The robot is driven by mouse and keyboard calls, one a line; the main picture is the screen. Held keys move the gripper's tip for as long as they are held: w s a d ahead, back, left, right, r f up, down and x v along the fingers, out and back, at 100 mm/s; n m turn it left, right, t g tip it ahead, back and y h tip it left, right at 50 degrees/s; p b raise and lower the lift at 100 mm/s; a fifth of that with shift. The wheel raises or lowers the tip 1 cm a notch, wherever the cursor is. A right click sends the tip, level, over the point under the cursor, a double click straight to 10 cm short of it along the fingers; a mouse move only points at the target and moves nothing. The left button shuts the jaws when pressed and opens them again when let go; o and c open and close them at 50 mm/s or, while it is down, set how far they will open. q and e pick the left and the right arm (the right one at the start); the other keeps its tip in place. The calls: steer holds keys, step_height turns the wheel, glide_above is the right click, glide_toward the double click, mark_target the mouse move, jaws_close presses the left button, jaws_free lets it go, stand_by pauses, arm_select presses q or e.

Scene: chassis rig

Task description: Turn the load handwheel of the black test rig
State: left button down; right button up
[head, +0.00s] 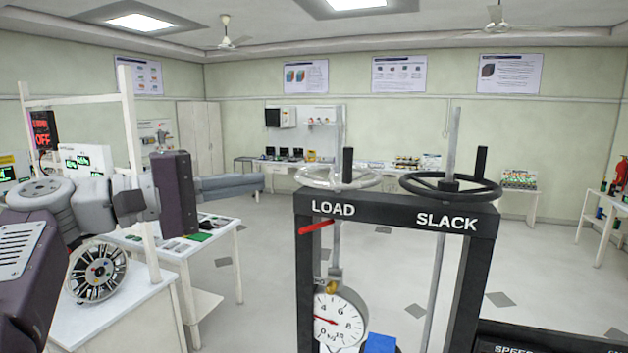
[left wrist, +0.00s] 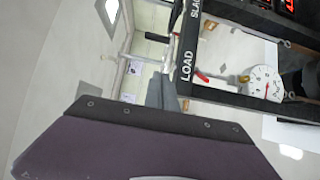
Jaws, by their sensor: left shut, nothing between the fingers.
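The black test rig (head: 396,208) stands at the front right of the head view, marked LOAD and SLACK on its top bar. The white load handwheel (head: 318,180), with an upright black handle (head: 347,165), sits above the LOAD mark. The rig also shows turned sideways in the left wrist view (left wrist: 220,97), where the load handwheel (left wrist: 172,52) is small and partly cut by the frame's line. My left gripper (head: 175,193) is shut and empty, left of the handwheel and clearly apart from it. My right gripper is not in view.
A black slack handwheel (head: 450,187) sits right of the load one. A round dial (head: 339,318) hangs inside the rig, near a red pointer (head: 316,227). A white frame (head: 132,120) and table (head: 200,245) stand at left. Open floor (head: 265,270) lies between.

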mark_target(328, 180)
arm_select(q)
steer(key=p+x, duration=0.1)
steer(key=x, duration=0.3)
steer(key=s+d+p+x, duration=0.1)
steer(key=p+x, duration=0.1)
steer(key=x, duration=0.2)
steer(key=s+p+x, duration=0.1)
steer(key=p+x, duration=0.1)
steer(key=x, duration=0.2)
steer(key=shift+d+f, duration=0.15)
steer(key=shift+d, duration=0.15)
steer(key=shift+s+d+f+b, duration=0.2)
steer(key=shift+d+b, duration=0.35)
steer(key=shift+b, duration=0.25)
steer(key=shift+s+d+r, duration=0.1)
steer(key=shift+d+r, duration=0.2)
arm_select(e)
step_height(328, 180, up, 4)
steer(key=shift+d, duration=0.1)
